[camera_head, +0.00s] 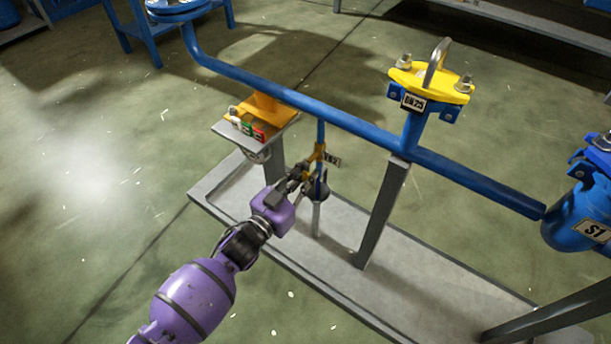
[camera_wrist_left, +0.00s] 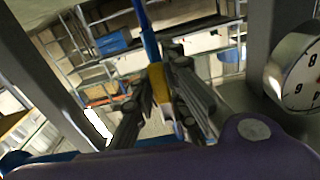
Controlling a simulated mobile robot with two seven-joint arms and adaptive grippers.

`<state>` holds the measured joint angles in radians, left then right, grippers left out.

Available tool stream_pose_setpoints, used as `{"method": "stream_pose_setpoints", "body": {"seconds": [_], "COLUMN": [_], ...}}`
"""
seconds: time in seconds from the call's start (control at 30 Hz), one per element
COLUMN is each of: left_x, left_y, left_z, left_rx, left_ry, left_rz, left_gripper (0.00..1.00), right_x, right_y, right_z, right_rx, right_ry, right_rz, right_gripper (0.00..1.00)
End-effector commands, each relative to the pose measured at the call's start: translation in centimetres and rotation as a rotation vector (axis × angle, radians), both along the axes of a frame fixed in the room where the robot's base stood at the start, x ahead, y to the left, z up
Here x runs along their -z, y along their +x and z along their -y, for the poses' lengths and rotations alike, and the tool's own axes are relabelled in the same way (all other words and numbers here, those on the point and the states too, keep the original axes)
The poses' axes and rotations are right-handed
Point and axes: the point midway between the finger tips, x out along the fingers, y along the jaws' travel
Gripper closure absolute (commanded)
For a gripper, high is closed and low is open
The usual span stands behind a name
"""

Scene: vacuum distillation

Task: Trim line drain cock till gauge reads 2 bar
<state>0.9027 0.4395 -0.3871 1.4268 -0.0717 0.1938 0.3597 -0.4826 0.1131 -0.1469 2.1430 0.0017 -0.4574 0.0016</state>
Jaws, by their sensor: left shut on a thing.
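The drain cock (camera_head: 319,153) is a small yellow-handled valve on a thin blue vertical pipe under the main blue line. A small tag (camera_head: 332,160) hangs beside it, too small to read surely. My left gripper (camera_head: 308,172) is at the cock and shut on its yellow handle. In the left wrist view the yellow handle (camera_wrist_left: 158,84) sits between the fingers (camera_wrist_left: 160,98). The gauge (camera_wrist_left: 297,76) has a round white dial at the right edge there, partly cut off. I cannot make out its reading. My right gripper is not in view.
A blue pipe (camera_head: 270,92) runs above the cock, held by a grey post (camera_head: 382,215). An orange bracket (camera_head: 268,108) on a grey plate stands left of the cock. A grey tray (camera_head: 330,262) lies below.

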Motion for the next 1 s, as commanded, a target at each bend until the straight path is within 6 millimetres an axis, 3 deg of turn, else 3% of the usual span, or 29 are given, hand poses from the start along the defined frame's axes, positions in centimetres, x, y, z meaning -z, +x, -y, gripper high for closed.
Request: {"method": "stream_pose_setpoints", "body": {"seconds": [0.37,1.0], "left_x": [-0.2,-1.5], "left_y": [0.4,1.9], "left_z": [-0.5,-2.5], "left_rx": [0.000,0.000], "left_ry": [0.091,0.555], "left_rz": [0.067,0.405], "left_gripper": [1.00,1.00], "right_x": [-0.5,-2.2], "right_y": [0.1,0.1], "right_z": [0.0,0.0], "right_rx": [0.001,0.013], "right_ry": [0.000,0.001], "right_rz": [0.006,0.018], "right_gripper": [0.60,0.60]}}
